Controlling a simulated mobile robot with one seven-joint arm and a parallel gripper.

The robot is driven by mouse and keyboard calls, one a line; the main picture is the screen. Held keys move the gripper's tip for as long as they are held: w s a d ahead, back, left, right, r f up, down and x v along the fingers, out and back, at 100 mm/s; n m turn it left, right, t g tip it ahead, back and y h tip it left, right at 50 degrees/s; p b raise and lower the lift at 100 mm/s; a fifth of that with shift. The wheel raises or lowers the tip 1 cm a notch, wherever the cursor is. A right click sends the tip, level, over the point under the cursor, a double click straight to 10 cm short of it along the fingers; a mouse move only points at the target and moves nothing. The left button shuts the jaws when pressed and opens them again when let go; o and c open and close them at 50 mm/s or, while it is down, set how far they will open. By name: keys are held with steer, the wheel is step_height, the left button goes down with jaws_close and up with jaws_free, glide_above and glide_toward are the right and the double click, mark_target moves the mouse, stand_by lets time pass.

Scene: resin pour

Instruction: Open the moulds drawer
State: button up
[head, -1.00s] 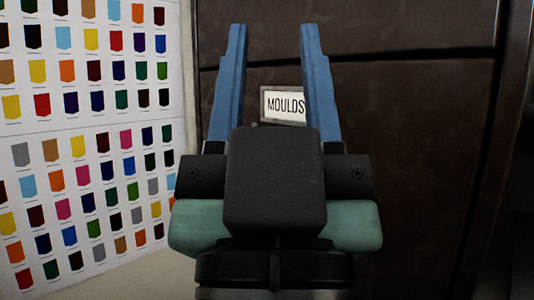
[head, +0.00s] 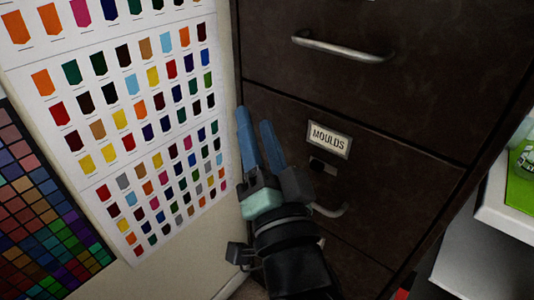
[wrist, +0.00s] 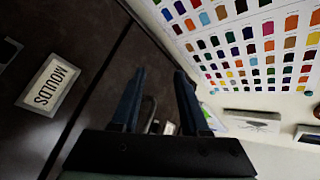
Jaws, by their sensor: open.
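The moulds drawer (head: 400,190) is a dark brown front that looks shut in its cabinet. Its white MOULDS label (head: 329,139) has a small dark fitting (head: 322,167) below it. A metal handle (head: 332,211) sits lower down, its left part hidden behind my gripper. My gripper (head: 253,115) is open and empty, blue fingers pointing up, left of the label near the cabinet's left edge. In the wrist view the label (wrist: 48,85) lies left of my fingers (wrist: 160,73). A curved metal bar (wrist: 149,113) shows between them; I cannot tell which handle it is.
Another drawer with a metal handle (head: 343,48) is above. A wall with a colour-swatch chart (head: 150,120) stands close on the left, with a darker colour grid (head: 35,200) beyond. A white surface with a green item (head: 522,175) is at the right.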

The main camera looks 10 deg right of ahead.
steer(key=s+d+f+m+g+h+p, duration=0.1)
steer(key=s+d+f+m+g+p, duration=0.1)
steer(key=s+d+f+m, duration=0.3)
steer(key=s+d+f+m+g+h+p, duration=0.1)
steer(key=f+m+p, duration=0.15)
steer(key=f, duration=0.55)
steer(key=s+d+f+m+g+p, duration=0.1)
steer(key=s+d+f+m+g, duration=0.15)
steer(key=f+m, duration=0.3)
steer(key=shift+n+t, duration=0.25)
steer(key=shift+n, duration=0.05)
steer(key=w, duration=0.4)
steer(key=w+d+f, duration=0.1)
steer(key=w, duration=0.3)
steer(key=w+f, duration=0.1)
steer(key=w, duration=0.2)
steer(key=shift+w+d, duration=0.25)
steer(key=shift+w, duration=0.15)
jaws_close()
